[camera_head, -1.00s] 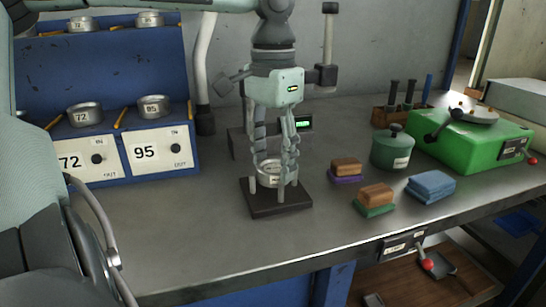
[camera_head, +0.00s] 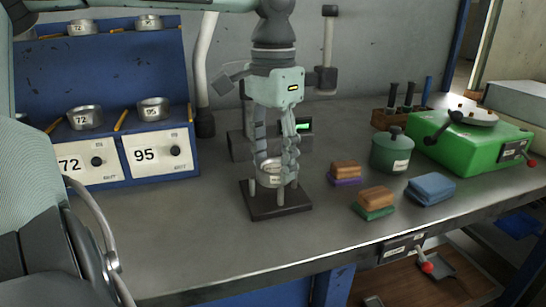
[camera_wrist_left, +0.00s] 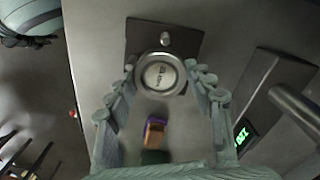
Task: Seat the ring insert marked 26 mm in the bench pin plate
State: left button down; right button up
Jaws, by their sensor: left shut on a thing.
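The ring insert (camera_head: 271,178) is a small grey metal ring at the dark bench pin plate (camera_head: 263,211). Its face (camera_wrist_left: 160,75) carries a printed label that I cannot read clearly. My left gripper (camera_head: 274,181) points straight down and is shut on the ring, with one fingertip on each side; these fingers (camera_wrist_left: 160,68) also show in the left wrist view. Upright pins stand on the plate, one of them beyond the ring in the wrist view. I cannot tell whether the ring touches the plate or hangs just above it. My right gripper is not in view.
A blue rack (camera_head: 100,65) with several rings and cards marked 72 and 95 stands at the left. Brushes (camera_head: 375,200), a blue cloth (camera_head: 431,188), a green pot (camera_head: 392,151) and a green machine (camera_head: 470,140) are at the right. The bench front is clear.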

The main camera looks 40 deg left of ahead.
aim_at(273, 166)
pick_arm(q)
jog(key=shift+s+f, duration=0.15)
jog(key=shift+f, duration=0.45)
jog(key=shift+s+d+f, duration=0.1)
jog(key=shift+f, duration=0.15)
jog(key=c, duration=1)
grip_release()
jog(key=shift+o, duration=0.5)
jog(key=shift+f, duration=0.15)
jog(key=shift+r, duration=0.75)
notch_tip(273, 166, up, 10)
jog(key=shift+w, duration=0.2)
